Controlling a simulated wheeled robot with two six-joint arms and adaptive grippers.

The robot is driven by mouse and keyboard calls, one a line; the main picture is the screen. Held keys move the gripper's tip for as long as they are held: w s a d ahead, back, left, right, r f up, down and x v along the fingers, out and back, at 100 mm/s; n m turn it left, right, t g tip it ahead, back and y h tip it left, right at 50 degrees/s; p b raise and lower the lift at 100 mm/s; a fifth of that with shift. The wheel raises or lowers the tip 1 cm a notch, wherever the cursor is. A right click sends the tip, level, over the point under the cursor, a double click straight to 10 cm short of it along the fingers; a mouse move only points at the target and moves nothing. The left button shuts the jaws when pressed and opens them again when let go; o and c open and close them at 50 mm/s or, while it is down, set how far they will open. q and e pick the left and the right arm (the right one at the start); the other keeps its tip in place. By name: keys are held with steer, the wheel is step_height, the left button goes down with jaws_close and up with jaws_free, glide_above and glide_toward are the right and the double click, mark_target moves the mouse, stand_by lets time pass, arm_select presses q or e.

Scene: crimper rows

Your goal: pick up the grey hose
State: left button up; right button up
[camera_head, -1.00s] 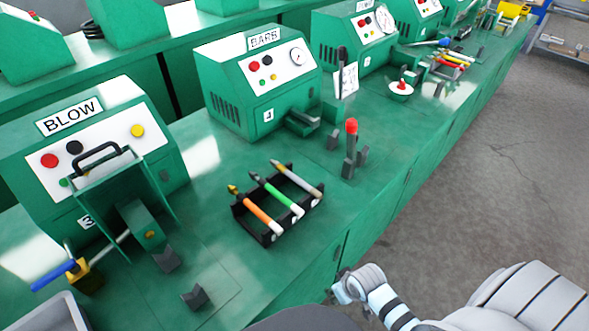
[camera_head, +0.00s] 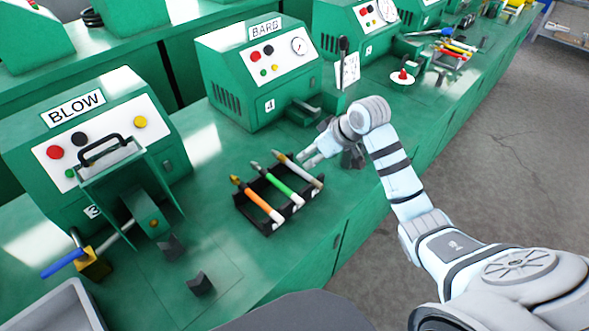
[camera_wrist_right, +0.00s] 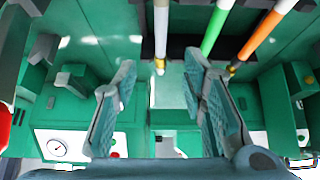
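The grey hose (camera_head: 300,170) lies in a black rack (camera_head: 240,208) on the green bench, beside a green hose (camera_head: 283,184) and an orange hose (camera_head: 258,202). My right gripper (camera_head: 308,158) is close to the rack, near the grey hose's far end. In the right wrist view, the gripper (camera_wrist_right: 162,78) is open with nothing between its pads. The grey hose (camera_wrist_right: 161,28) shows there ahead of the gap, its metal-tipped end reaching toward it. Whether a finger touches the hose, I cannot tell. My left gripper is not in view.
The BARB machine (camera_head: 262,75) stands behind the rack, and the BLOW machine (camera_head: 75,165) stands to the left. A grey bin (camera_head: 65,308) is at the lower left. Bench top in front of the rack is clear.

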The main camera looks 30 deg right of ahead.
mark_target(297, 167)
steer(key=b+x, duration=0.2)
steer(key=x, duration=0.8)
steer(key=shift+a+f, duration=0.1)
jaws_close()
